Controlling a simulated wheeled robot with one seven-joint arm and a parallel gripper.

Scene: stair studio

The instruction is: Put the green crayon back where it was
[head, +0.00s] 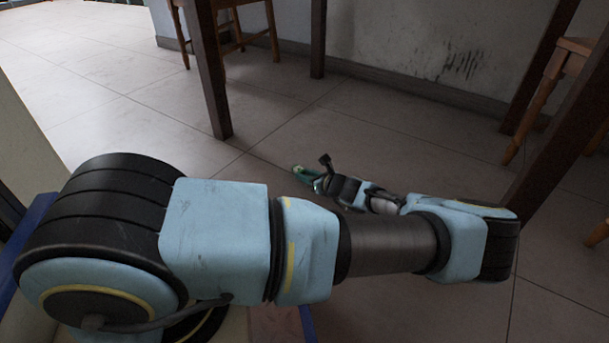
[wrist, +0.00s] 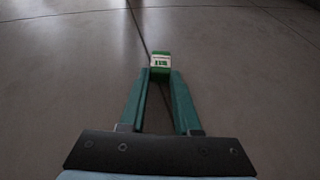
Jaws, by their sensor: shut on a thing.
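The green crayon (wrist: 160,62) shows in the wrist view as a short green block with a white label, end towards the camera. My gripper (wrist: 161,73) is shut on it, with one teal finger on each side and the crayon at the fingertips. In the head view my gripper (head: 304,172) is small, low over the tiled floor, pointing left. The crayon is too small there to tell apart from the green fingers. I cannot tell whether the crayon touches the floor. Its original place cannot be made out.
A dark table leg (head: 208,70) stands beyond my gripper, and another (head: 567,120) is at the right. Wooden chairs (head: 563,75) stand near the scuffed wall (head: 420,45). The grey tiled floor (wrist: 70,80) around the crayon is bare.

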